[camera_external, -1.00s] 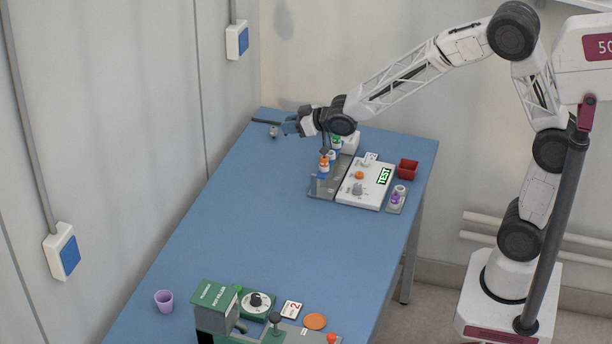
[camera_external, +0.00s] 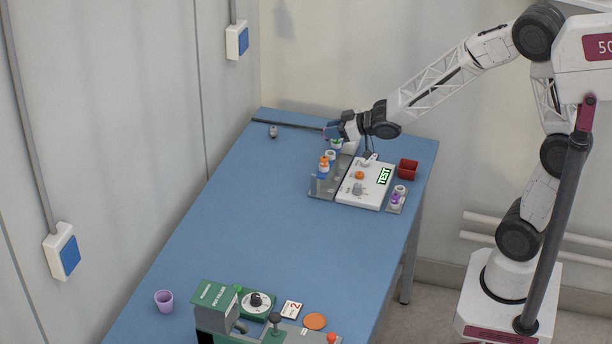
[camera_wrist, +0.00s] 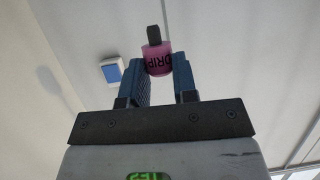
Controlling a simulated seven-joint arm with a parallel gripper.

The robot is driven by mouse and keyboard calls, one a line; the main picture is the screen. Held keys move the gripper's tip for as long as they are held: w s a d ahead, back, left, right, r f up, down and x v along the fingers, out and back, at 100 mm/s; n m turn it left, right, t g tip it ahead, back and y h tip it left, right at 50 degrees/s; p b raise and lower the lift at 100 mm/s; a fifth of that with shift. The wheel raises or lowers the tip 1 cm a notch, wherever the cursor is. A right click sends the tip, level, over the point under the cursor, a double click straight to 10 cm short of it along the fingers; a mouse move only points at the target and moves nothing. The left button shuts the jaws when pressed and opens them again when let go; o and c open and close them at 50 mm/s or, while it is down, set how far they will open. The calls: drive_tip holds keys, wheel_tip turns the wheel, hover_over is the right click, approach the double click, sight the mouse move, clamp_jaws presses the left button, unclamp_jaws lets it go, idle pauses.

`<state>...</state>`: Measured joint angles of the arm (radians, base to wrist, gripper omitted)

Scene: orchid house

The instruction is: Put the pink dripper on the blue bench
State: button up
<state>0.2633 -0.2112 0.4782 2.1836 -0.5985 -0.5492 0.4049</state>
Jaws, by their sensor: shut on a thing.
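The pink dripper (camera_wrist: 157,58) shows in the wrist view, with a dark cap and dark letters beginning "DRIP". My gripper (camera_wrist: 162,75) has its two blue fingers shut on it, one on each side. In the external view my gripper (camera_external: 328,131) is over the far part of the blue bench (camera_external: 240,205), near the grey rack with small bottles. Only a faint bit of pink shows at the fingertips there, so the dripper's height above the bench is hard to tell.
A grey rack with bottles (camera_external: 324,166), a white tester panel (camera_external: 375,195), a red bin (camera_external: 408,168) and a small grey item (camera_external: 273,131) are at the far end. A purple cup (camera_external: 164,300) and green machine (camera_external: 214,308) stand near. The bench's middle is clear.

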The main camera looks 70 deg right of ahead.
drive_tip(key=shift+s+d+f, duration=0.1)
drive_tip(key=shift+s+f, duration=0.05)
drive_tip(key=shift+s, duration=0.3)
drive_tip(key=shift+w, duration=0.15)
drive_tip(key=w+a+r, duration=0.2)
drive_tip(key=w+a, duration=0.4)
drive_tip(key=w, duration=0.4)
drive_tip(key=w+a+r, duration=0.2)
drive_tip(key=w+a, duration=0.4)
drive_tip(key=w, duration=0.5)
drive_tip(key=shift+m+h, duration=0.3)
drive_tip(key=shift+h, duration=0.1)
